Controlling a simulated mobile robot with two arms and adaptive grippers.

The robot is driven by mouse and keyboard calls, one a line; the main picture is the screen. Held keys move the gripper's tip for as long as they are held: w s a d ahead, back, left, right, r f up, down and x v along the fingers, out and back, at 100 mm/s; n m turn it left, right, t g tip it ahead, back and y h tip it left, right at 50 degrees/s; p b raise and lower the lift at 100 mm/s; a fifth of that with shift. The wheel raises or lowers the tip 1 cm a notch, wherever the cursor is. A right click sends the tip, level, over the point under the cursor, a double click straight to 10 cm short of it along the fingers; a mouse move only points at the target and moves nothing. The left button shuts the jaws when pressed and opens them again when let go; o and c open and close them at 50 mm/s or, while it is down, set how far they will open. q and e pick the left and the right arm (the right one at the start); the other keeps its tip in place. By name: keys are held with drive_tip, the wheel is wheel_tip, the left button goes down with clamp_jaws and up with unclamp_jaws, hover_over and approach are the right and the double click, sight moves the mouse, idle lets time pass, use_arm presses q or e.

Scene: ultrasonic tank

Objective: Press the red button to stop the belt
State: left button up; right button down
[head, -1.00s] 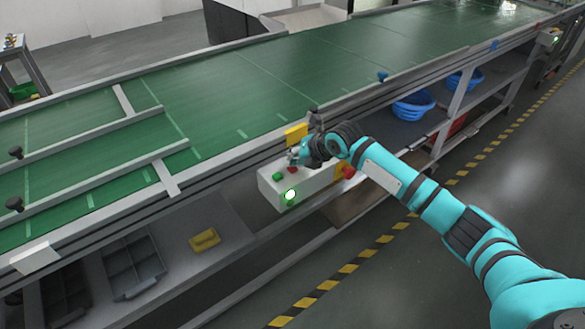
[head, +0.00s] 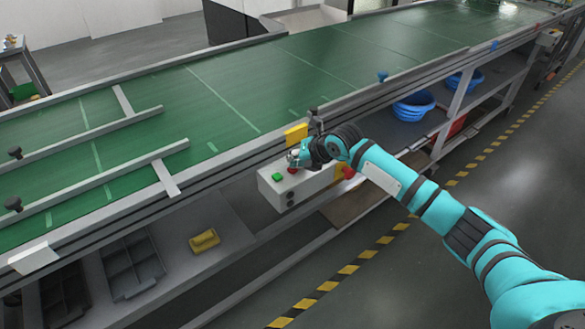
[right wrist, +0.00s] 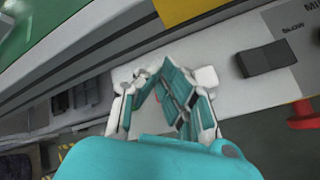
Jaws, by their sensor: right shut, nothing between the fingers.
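The white control box (head: 285,192) sits at the belt's near side. On its top are a green button (head: 277,177) and a small red button (head: 292,170). Its front lamps (head: 290,200) are dark. My right gripper (head: 293,158) is shut and empty, right at the red button; I cannot tell if it touches. A larger red knob (head: 348,172) is at the box's right end, also in the right wrist view (right wrist: 303,115). My left gripper is out of view.
The green conveyor belt (head: 240,85) runs behind the box, with a metal rail along its edge. A yellow block (head: 204,240) and grey trays (head: 131,267) lie on the lower shelf. Blue baskets (head: 413,107) stand under the belt. The striped floor at right is clear.

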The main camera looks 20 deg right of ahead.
drive_tip(key=shift+f, duration=0.15)
drive_tip(key=shift+r+p, duration=0.7)
drive_tip(key=shift+r, duration=0.2)
wheel_tip(320, 180, up, 5)
drive_tip(key=p, duration=0.4)
idle(0.8)
